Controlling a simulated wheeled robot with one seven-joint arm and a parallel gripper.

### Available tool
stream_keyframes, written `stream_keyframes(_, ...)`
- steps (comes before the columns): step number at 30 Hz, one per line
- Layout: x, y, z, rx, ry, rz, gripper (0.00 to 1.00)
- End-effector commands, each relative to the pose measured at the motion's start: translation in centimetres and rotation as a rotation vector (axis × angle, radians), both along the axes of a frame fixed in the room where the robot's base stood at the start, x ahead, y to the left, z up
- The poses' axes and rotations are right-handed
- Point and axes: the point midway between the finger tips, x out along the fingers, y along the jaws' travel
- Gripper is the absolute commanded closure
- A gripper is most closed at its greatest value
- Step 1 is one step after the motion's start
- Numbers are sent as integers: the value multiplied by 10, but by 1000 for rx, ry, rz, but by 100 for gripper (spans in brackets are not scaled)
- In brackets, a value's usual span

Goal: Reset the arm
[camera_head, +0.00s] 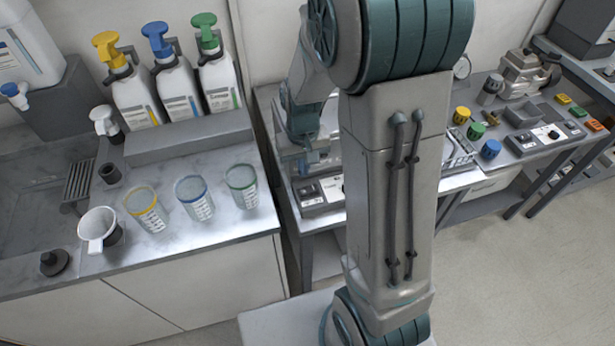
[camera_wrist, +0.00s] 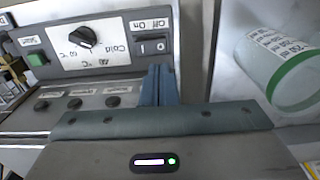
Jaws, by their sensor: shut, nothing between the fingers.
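My arm fills the middle of the head view, reaching from low in the picture up and over toward the back bench. My gripper (camera_head: 312,158) is partly hidden behind my arm, above a bench device with a control panel. In the wrist view my gripper (camera_wrist: 159,84) shows its blue fingers together, with nothing seen between them. The fingers are in front of a control panel (camera_wrist: 85,40) with a black dial, a green start button and an on/off switch. I cannot tell whether they touch it.
Three pump bottles, yellow (camera_head: 130,90), blue (camera_head: 175,82) and green (camera_head: 217,75), stand at the left. Three measuring cups (camera_head: 195,198) and a white jug (camera_head: 98,232) stand on the counter. Coloured knobs (camera_head: 490,149) are on the right bench. Floor at right (camera_head: 540,270) is clear.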

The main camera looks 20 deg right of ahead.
Motion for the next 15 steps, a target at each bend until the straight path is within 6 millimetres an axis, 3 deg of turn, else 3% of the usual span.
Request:
stream_keyframes(8,-1,0,3,1,-4,0,100)
stream_keyframes(11,-6,0,15,6,-20,0,100)
stream_keyframes(15,-24,1,46,18,-64,1,100)
